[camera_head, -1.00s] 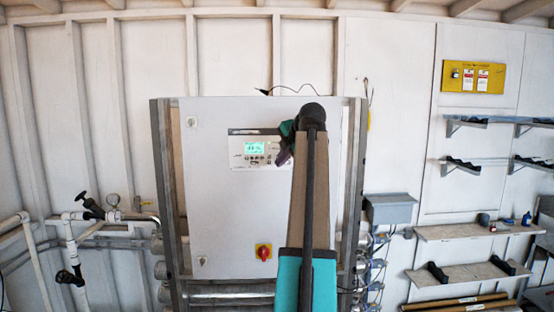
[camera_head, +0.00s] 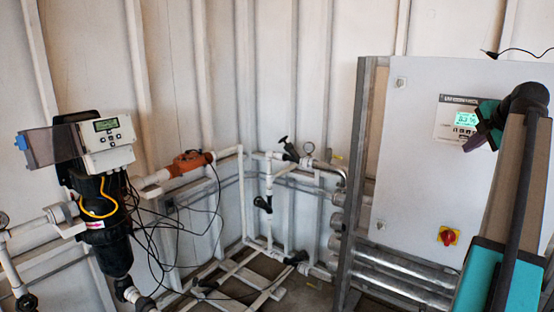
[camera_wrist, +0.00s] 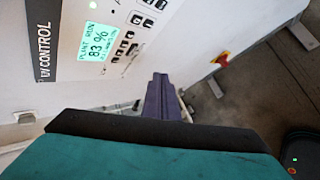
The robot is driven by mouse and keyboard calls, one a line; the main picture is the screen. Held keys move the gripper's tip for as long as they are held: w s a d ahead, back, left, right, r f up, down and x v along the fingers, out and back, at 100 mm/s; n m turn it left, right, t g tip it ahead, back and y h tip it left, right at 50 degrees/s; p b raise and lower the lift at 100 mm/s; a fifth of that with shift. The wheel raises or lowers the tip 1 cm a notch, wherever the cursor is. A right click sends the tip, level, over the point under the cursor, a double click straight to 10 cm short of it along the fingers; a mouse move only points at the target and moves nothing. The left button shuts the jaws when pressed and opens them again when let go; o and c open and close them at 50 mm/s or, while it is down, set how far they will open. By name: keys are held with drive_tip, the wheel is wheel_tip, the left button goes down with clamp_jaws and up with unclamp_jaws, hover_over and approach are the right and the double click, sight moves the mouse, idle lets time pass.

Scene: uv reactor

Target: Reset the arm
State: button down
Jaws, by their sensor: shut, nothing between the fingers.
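My gripper (camera_wrist: 160,97) shows in the wrist view as dark purple fingers pressed together, shut and empty. It is in front of the white UV control cabinet (camera_head: 415,150), beside its panel. In the head view my gripper (camera_head: 474,143) is small and partly hidden by my own arm, which reaches up at the right edge. The green display (camera_wrist: 97,41) reads "PLANT RUN 83 %" in the wrist view. Several dark buttons (camera_wrist: 137,19) are beside it. I cannot tell whether the fingers touch the cabinet, but they look apart from it.
A red and yellow switch (camera_head: 448,236) sits low on the cabinet. White pipes (camera_head: 268,190) with valves fill the corner left of it. A controller box (camera_head: 107,140) on a black filter housing stands at the left, with loose cables. Some floor shows below the pipes.

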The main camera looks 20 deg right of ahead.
drive_tip(key=w+a+f+n+g+y, duration=0.1)
drive_tip(key=w+a+f+y, duration=0.1)
drive_tip(key=w+a+f, duration=0.6)
drive_tip(key=w+a+f+n+y, duration=0.1)
drive_tip(key=w+a+f, duration=0.25)
drive_tip(key=f, duration=0.85)
drive_tip(key=w+a+f+n+g+y, duration=0.1)
drive_tip(key=w+a+f+y, duration=0.1)
drive_tip(key=w+a+f, duration=0.6)
drive_tip(key=a+f+g+y+b, duration=0.1)
drive_tip(key=a+f+g, duration=0.1)
drive_tip(key=a+f, duration=1.2)
drive_tip(key=a+f+g+y+b, duration=0.15)
drive_tip(key=a+f, duration=0.75)
drive_tip(key=f, duration=0.9)
drive_tip(key=s+a+f+m+g, duration=0.2)
drive_tip(key=s+a+f+g, duration=0.4)
drive_tip(key=s+a+f, duration=1.4)
drive_tip(key=s+a+f+m+g+h, duration=0.1)
drive_tip(key=s+f+m, duration=0.3)
drive_tip(key=s+m, duration=0.4)
drive_tip(key=s+a+f+m+g+h, duration=0.2)
drive_tip(key=s+m, duration=0.6)
drive_tip(key=s, duration=0.8)
wheel_tip(320, 180, down, 2)
drive_tip(key=shift+f, duration=0.2)
